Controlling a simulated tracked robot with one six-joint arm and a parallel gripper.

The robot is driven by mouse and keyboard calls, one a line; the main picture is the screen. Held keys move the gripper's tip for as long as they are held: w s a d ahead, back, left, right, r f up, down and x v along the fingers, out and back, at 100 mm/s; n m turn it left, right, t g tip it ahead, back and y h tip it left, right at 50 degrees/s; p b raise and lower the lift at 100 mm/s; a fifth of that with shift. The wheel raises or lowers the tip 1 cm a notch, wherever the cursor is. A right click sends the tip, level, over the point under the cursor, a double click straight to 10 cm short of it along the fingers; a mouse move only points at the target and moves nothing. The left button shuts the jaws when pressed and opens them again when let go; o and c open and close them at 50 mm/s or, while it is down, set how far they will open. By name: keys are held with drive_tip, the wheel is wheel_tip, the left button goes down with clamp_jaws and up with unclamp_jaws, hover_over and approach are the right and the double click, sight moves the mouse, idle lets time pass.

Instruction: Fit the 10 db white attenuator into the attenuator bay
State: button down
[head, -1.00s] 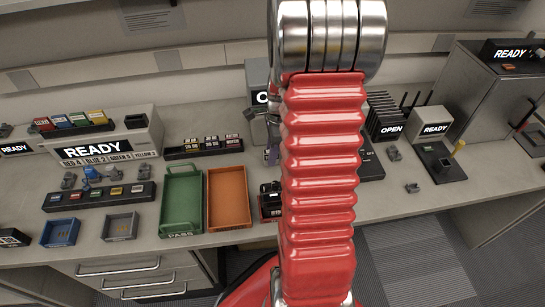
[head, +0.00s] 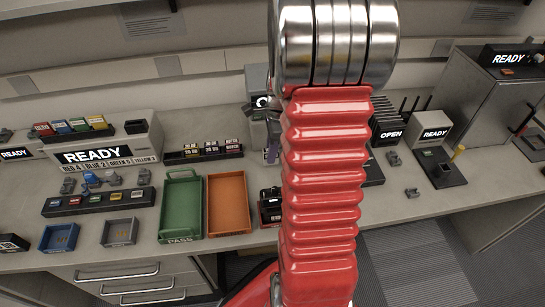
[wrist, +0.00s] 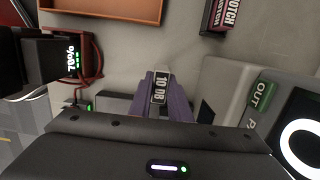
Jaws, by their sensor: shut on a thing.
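My gripper (wrist: 160,100) has purple fingers and is shut on the 10 dB attenuator (wrist: 159,87), whose white label with "10 DB" shows between the fingertips in the wrist view. In the head view only a bit of purple shows beside my red arm, and the attenuator cannot be made out there. A grey unit (wrist: 225,85) with a green "OUT" label and a lit ring on a black face stands right of the fingers in the wrist view. I cannot tell which part is the attenuator bay.
An attenuator rack (head: 195,156) with several modules stands behind the green tray (head: 182,207) and orange tray (head: 228,204). In the wrist view, a black device (wrist: 70,58) with a lit readout and red cable stands left; a dark module labelled "NOTCH" (wrist: 222,17) lies at the top.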

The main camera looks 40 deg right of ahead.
wheel_tip(320, 180, up, 7)
drive_tip(key=shift+f, duration=0.1)
idle(1.0)
